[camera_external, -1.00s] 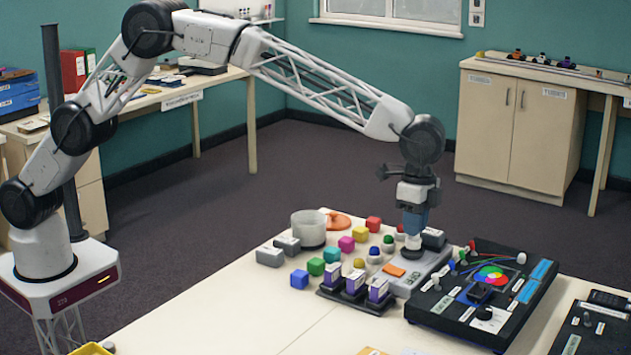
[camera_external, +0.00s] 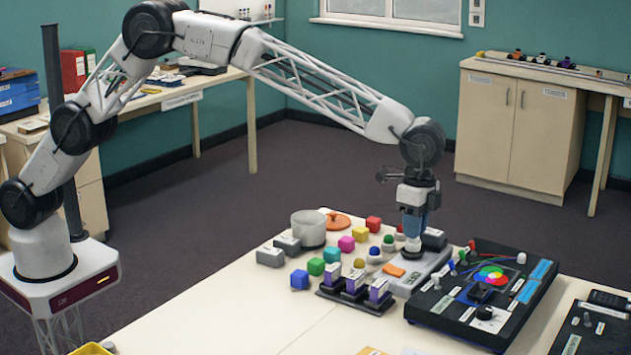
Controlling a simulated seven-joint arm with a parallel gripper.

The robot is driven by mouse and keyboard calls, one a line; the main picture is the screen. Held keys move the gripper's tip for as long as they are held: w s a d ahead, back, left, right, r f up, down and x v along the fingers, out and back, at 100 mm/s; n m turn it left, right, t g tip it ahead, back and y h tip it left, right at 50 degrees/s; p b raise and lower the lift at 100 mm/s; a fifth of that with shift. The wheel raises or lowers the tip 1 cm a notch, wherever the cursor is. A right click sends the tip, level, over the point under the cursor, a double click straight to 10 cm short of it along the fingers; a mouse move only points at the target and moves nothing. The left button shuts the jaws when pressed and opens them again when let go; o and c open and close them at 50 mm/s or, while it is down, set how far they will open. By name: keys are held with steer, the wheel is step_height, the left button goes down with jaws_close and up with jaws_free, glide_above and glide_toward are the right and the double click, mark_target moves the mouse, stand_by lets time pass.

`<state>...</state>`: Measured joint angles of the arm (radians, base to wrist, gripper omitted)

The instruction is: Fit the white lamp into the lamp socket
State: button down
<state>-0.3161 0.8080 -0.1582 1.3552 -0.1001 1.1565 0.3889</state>
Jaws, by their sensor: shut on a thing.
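My gripper (camera_external: 412,232) points straight down over the grey lamp tray (camera_external: 428,271), behind the black board. It is shut on a small white thing, which looks like the white lamp (camera_external: 412,244), just under the fingertips. Whether the lamp touches the tray I cannot tell. The black board (camera_external: 450,322) stands to the right, with a bright colour disc (camera_external: 491,276), coloured wires and small coloured pieces on it. A white knob-like piece (camera_external: 521,258) stands at its back right. I cannot make out which part is the lamp socket.
A second black board (camera_external: 596,330) lies at the right. The front table is mostly clear.

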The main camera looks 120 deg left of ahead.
steer(key=shift+f, duration=0.5)
stand_by(0.4)
steer(key=c, duration=0.6)
jaws_free()
steer(key=shift+o, duration=0.2)
steer(key=shift+r, duration=0.15)
steer(key=shift+r, duration=3.35)
